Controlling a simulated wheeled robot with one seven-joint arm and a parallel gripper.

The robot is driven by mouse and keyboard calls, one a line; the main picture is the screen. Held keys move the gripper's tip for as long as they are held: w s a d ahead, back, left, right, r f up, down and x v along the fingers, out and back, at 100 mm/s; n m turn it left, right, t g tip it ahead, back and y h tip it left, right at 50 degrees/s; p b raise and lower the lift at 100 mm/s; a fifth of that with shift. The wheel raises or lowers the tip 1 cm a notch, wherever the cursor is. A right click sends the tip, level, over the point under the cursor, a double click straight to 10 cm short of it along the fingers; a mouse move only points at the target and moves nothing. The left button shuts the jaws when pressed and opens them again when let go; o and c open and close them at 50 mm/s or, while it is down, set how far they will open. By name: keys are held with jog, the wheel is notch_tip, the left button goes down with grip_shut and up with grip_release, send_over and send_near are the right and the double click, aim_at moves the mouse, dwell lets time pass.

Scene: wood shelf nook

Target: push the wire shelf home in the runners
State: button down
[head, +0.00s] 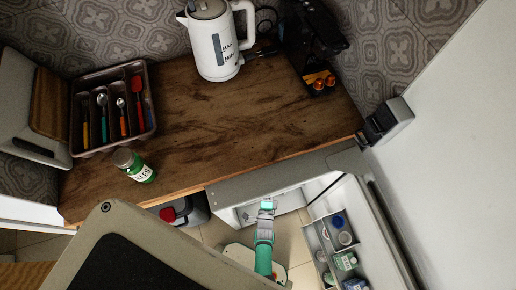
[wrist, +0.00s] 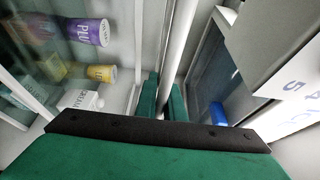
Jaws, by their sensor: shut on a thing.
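The wire shelf shows in the wrist view as a pale grey bar (wrist: 181,48), its front edge, running from the top down between my fingers. My gripper (wrist: 164,98) is shut on this bar, one green finger on each side. In the head view my gripper (head: 267,205) reaches down at the mouth of the open fridge (head: 256,189) under the counter. The shelf cannot be made out clearly in the head view. The runners are not clearly visible in either view, so how far in the shelf sits cannot be told.
The fridge door (head: 388,232) stands open at right, its racks holding several containers. In the wrist view a purple tub (wrist: 86,32), a yellow tub (wrist: 100,73) and a cream carton (wrist: 82,100) are at left. The counter (head: 225,125) overhangs, bearing a kettle (head: 212,45) and a jar (head: 142,172).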

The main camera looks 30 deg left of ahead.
jog(key=shift+w+a, duration=1)
jog(key=shift+w, duration=0.05)
jog(key=c, duration=1.8)
grip_release()
jog(key=v, duration=1)
jog(key=shift+s, duration=0.35)
jog(key=shift+d, duration=0.1)
